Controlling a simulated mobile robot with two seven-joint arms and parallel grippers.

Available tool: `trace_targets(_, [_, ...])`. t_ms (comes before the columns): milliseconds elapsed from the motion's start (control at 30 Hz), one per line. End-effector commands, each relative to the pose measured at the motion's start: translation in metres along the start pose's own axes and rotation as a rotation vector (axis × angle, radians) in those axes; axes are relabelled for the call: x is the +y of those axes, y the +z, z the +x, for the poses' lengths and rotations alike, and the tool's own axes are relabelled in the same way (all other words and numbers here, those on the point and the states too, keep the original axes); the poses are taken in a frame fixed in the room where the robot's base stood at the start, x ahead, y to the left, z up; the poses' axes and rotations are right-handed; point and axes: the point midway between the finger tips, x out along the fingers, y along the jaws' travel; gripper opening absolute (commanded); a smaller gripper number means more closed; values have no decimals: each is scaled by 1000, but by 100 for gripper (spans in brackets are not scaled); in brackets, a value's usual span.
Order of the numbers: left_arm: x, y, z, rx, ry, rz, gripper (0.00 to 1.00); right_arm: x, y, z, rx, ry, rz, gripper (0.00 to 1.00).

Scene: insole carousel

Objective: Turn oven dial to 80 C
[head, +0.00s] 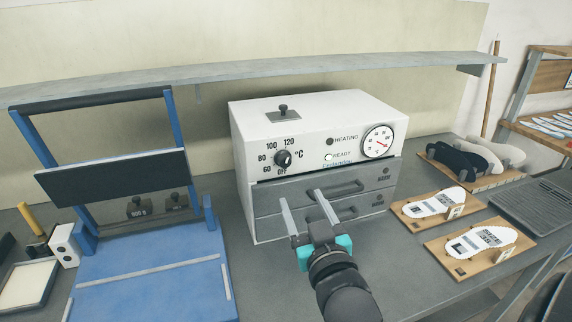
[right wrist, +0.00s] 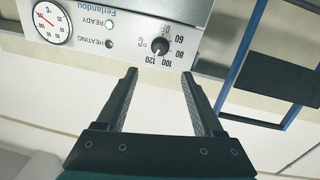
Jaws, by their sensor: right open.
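The white oven (head: 300,125) stands on the bench in the middle of the head view. Its black dial (head: 283,158) is on the left of the front panel, ringed by the marks OFF, 60, 80, 100 and 120. The dial also shows in the right wrist view (right wrist: 160,46), where the panel appears upside down. I cannot tell surely which mark the pointer faces. My right gripper (head: 301,197) is open and empty, in front of the oven drawers and below the dial in the head view. In the right wrist view its fingertips (right wrist: 160,72) are apart, with the dial between and beyond them. My left gripper is not in view.
A round gauge (head: 378,142), a dark HEATING lamp (head: 329,140) and a pale READY lamp (head: 328,157) sit right of the dial. Two grey drawers (head: 290,194) with handles are below. A blue press (head: 150,275) stands left. Insoles on wooden boards (head: 470,262) lie right.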

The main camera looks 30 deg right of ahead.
Motion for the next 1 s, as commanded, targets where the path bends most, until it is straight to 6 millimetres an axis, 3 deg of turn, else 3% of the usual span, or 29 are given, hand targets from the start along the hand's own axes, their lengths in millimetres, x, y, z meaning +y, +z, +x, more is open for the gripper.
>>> trace_targets(700, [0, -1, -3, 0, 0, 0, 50, 1, 0, 110, 0, 1, -1, 69])
trace_targets(1000, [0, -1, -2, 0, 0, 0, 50, 0, 0, 131, -2, 0, 0, 69])
